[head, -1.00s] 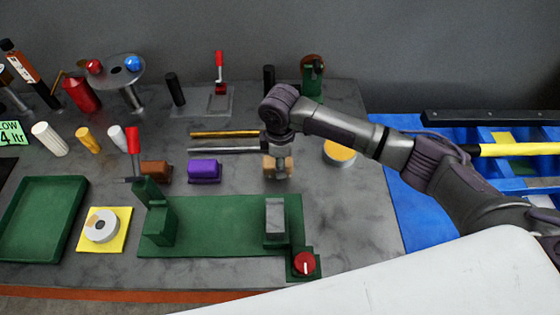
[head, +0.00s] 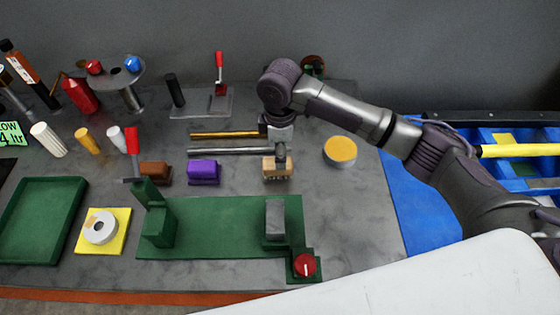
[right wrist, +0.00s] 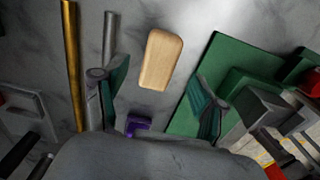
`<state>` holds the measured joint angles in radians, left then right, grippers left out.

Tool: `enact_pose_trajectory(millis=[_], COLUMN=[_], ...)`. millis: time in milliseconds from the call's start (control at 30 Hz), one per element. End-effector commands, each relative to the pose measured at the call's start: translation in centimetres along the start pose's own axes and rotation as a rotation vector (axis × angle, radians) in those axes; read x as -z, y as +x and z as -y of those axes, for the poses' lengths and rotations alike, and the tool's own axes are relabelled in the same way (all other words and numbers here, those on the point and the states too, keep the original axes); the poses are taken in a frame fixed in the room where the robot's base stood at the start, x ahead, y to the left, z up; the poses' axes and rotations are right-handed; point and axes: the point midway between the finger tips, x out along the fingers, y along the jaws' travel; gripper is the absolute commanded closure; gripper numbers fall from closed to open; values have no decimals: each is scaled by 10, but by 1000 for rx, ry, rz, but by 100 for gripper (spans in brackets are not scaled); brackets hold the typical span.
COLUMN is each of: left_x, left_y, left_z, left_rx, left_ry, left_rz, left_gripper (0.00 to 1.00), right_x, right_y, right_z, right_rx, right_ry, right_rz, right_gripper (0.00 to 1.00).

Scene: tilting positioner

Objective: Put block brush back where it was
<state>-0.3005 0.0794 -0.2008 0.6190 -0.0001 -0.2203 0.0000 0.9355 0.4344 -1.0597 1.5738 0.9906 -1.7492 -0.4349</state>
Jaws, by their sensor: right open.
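The block brush (head: 276,169), a light wooden block with dark bristles showing below it, stands on the grey table to the right of the purple block. In the right wrist view its plain wooden top (right wrist: 161,60) lies beyond the fingertips. My right gripper (head: 281,150) is just behind and above the brush in the head view. In the right wrist view the right gripper (right wrist: 160,92) has its two green-padded fingers wide apart with nothing between them, and the brush is clear of both. My left gripper is in neither view.
A purple block (head: 204,172) and a brown block (head: 156,173) sit left of the brush. A brass rod (head: 225,135) and steel rod (head: 228,151) lie behind. A green fixture (head: 220,230) stands in front. A yellow-topped disc (head: 340,151) is at right.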

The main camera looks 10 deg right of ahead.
Motion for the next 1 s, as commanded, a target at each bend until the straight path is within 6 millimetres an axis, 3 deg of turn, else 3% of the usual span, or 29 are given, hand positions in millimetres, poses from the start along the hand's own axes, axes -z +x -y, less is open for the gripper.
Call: enact_pose_trajectory(millis=[200,333,1000], left_x=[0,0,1], left_y=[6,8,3], left_z=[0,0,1], left_rx=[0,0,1], left_ry=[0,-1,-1], left_rz=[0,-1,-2], left_gripper=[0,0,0], right_x=[1,1,0], right_y=[-42,-56,-67], right_z=[-1,0,0], right_rx=[-3,-1,1], right_ry=[-1,-1,-1], right_rz=[-2,0,0], right_gripper=[30,30,30])
